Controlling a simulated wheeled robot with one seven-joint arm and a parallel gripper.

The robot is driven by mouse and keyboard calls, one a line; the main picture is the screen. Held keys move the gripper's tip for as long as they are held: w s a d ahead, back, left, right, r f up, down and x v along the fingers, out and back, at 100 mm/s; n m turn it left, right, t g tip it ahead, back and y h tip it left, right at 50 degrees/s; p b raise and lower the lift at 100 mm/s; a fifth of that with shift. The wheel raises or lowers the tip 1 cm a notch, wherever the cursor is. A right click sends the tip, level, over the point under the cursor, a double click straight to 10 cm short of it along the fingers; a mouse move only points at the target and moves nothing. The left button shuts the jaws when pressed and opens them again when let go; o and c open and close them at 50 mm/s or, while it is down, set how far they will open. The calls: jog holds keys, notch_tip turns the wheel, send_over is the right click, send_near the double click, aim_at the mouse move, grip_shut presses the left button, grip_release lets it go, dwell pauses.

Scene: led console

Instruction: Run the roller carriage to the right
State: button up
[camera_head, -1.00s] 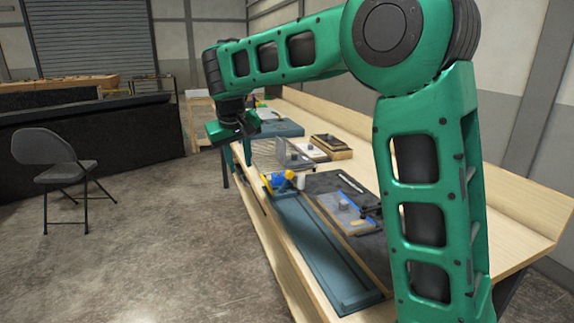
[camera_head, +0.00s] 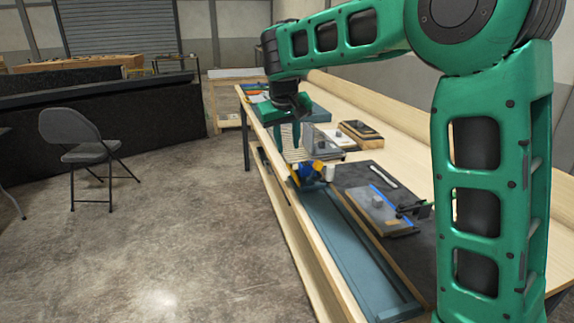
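The roller carriage (camera_head: 310,172), blue and yellow with a pale roller end, sits at the far end of a long blue-grey track tray (camera_head: 351,256) on the workbench. The tray runs from the carriage toward the near end of the bench, and its bed is bare there. My gripper (camera_head: 287,140) hangs fingers-down from the green arm, above and just behind the carriage, apart from it as far as I can see. The fingers are small and dark green, and their gap is hard to make out.
A dark mat (camera_head: 372,178) right of the tray holds a grey plate (camera_head: 383,210) with a knob and a black clamp. A folding chair (camera_head: 85,152) stands on the open floor at left.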

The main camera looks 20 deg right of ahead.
aim_at(290, 167)
jog(key=x, duration=0.9)
jog(key=shift+w+f, duration=0.1)
jog(key=shift+f, duration=0.2)
jog(key=shift+c, duration=0.2)
